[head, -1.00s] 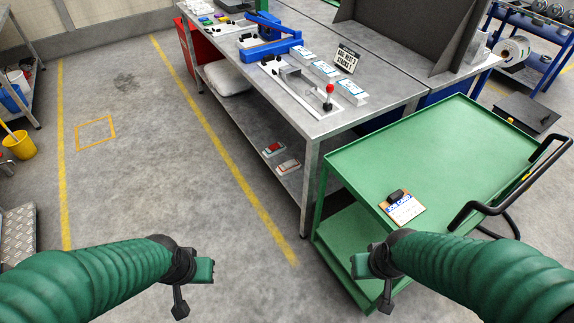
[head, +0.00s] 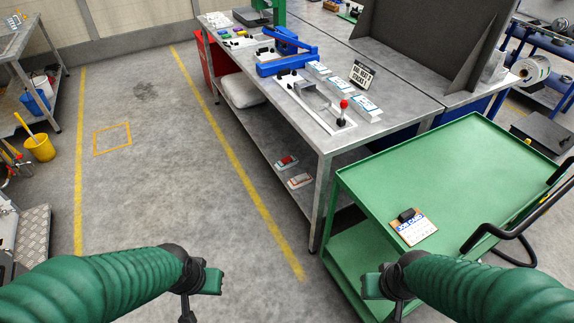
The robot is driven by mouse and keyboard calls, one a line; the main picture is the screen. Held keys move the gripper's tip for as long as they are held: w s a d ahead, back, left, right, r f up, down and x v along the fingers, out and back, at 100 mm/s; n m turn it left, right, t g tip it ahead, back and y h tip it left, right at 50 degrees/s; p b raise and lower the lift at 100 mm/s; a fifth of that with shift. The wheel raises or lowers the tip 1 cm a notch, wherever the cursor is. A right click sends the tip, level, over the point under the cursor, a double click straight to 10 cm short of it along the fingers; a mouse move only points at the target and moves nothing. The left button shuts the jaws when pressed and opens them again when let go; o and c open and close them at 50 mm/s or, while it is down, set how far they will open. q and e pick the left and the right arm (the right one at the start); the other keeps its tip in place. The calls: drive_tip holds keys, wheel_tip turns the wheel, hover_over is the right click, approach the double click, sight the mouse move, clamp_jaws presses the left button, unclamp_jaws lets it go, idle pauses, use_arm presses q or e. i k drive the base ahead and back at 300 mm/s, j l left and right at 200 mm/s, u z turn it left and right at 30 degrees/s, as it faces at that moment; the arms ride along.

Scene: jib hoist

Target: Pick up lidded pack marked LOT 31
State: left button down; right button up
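Several white packs with blue-edged labels lie in a row on the grey workbench: a far one (head: 318,68), a middle one (head: 337,84) and a near one (head: 366,106). Their print is too small to read, so I cannot tell which is LOT 31. My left gripper (head: 205,284) is low at left centre, over the floor. My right gripper (head: 382,288) is low at right centre, in front of the green cart. Both are well short of the packs, with nothing seen in them. Their finger gaps are not clear.
The workbench (head: 330,138) also bears a blue press (head: 284,52), a red-knobbed lever fixture (head: 343,110) and a dark sign (head: 361,74). The green cart (head: 440,165) with a clipboard (head: 412,227) stands at right, against the bench corner.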

sight(286, 163)
drive_tip(key=i+j+z, duration=0.1)
drive_tip(key=i+j, duration=0.55)
drive_tip(key=i, duration=0.2)
drive_tip(key=i+j+z, duration=0.1)
drive_tip(key=i+j, duration=1.2)
drive_tip(key=i, duration=0.2)
drive_tip(key=i+j+z, duration=0.15)
drive_tip(key=i+j, duration=0.4)
drive_tip(key=i, duration=0.25)
